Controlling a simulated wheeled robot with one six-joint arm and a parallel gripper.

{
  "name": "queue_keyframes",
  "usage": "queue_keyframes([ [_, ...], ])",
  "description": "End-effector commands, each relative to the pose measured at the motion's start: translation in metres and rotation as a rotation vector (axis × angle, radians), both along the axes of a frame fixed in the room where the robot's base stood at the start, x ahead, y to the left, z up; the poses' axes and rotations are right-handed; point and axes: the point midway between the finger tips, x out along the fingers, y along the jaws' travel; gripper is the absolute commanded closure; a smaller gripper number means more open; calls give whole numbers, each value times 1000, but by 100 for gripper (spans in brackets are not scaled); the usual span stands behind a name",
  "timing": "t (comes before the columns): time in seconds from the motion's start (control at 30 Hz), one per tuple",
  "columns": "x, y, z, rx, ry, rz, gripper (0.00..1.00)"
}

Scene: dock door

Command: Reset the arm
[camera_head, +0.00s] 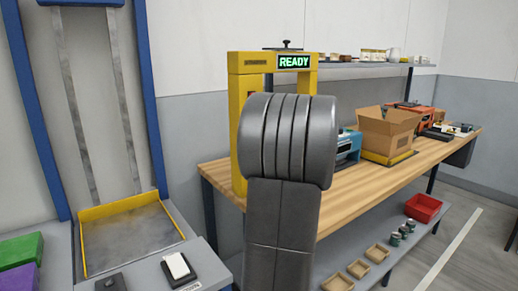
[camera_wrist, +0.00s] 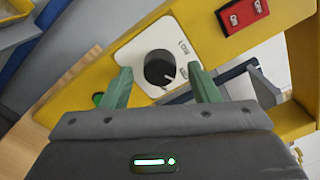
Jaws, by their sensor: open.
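My arm rises in the middle of the head view and hides its own end, so my gripper does not show there. In the wrist view my gripper (camera_wrist: 160,84) has its two green fingers spread apart. A black dial (camera_wrist: 159,68) on a white plate (camera_wrist: 130,52) shows between the fingers, with nothing visibly held. I cannot tell whether the fingers touch the plate. The plate is on a yellow frame (camera_wrist: 200,30), which stands on the bench in the head view (camera_head: 247,62) with a lit READY sign (camera_head: 294,62).
A red switch (camera_wrist: 243,14) is close by on the yellow frame. The wooden bench (camera_head: 350,192) holds a cardboard box (camera_head: 385,130) and a blue device (camera_head: 348,148). A red bin (camera_head: 423,207) is on the lower shelf. A yellow-edged platform (camera_head: 130,240) is at left.

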Motion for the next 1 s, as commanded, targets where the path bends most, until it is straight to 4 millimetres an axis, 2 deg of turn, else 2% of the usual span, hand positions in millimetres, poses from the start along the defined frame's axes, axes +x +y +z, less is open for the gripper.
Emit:
queue_keyframes([
  [0.37, 3, 2, 0, 6, 4, 0, 45],
  [0.57, -2, -2, -1, -1, -1, -1, 45],
  [0.77, -25, -20, 0, -1, 0, -4, 45],
  [1.0, -64, -48, -1, -2, -1, -4, 45],
])
